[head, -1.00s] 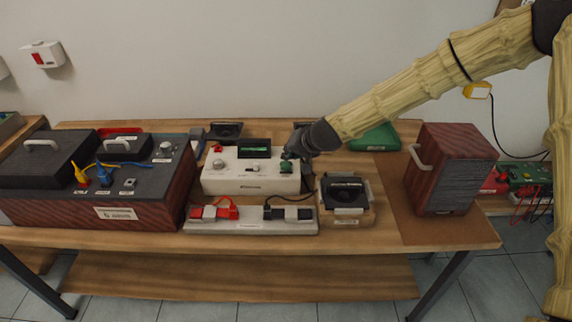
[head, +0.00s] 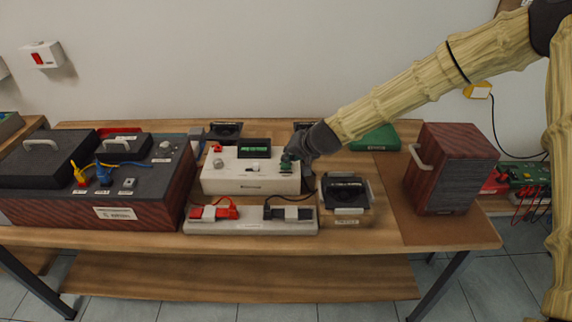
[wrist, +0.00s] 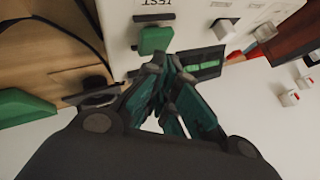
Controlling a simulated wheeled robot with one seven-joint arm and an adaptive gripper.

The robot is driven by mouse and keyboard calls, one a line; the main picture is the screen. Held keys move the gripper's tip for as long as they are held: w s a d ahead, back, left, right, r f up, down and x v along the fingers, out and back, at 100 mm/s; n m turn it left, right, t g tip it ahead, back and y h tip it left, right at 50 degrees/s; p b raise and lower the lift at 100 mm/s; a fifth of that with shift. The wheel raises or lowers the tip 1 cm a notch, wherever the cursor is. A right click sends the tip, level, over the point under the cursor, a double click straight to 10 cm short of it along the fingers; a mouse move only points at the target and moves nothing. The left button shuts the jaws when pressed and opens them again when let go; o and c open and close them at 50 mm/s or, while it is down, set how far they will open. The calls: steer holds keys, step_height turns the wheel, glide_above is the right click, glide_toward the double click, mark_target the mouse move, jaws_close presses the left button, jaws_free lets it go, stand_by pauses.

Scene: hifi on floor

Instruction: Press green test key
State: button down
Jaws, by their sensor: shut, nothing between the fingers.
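The green test key (wrist: 155,40) sits on the white tester box (head: 230,181), beside the printed word TEST in the wrist view. In the head view the key (head: 286,167) shows at the right end of the box top, partly hidden by my gripper (head: 290,157). In the wrist view my gripper (wrist: 165,62) is shut and empty, with its fingertips right at the key's near edge. I cannot tell whether they touch it. The box's dark display with green segments (wrist: 200,63) lies to the right of the fingertips.
A power strip with red and black plugs (head: 250,228) lies in front of the box. A dark speaker unit (head: 346,193) stands to its right, and a wooden cabinet (head: 450,168) farther right. A large wood-sided amplifier (head: 130,213) stands at the left. A green case (head: 378,138) lies behind.

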steer(key=shift+f+b, duration=0.3)
steer(key=shift+f, duration=0.25)
stand_by(0.6)
steer(key=shift+r, duration=0.15)
steer(key=shift+r+p, duration=0.75)
steer(key=shift+r, duration=0.1)
steer(key=shift+r+p, duration=1.8)
steer(key=shift+r, duration=0.7)
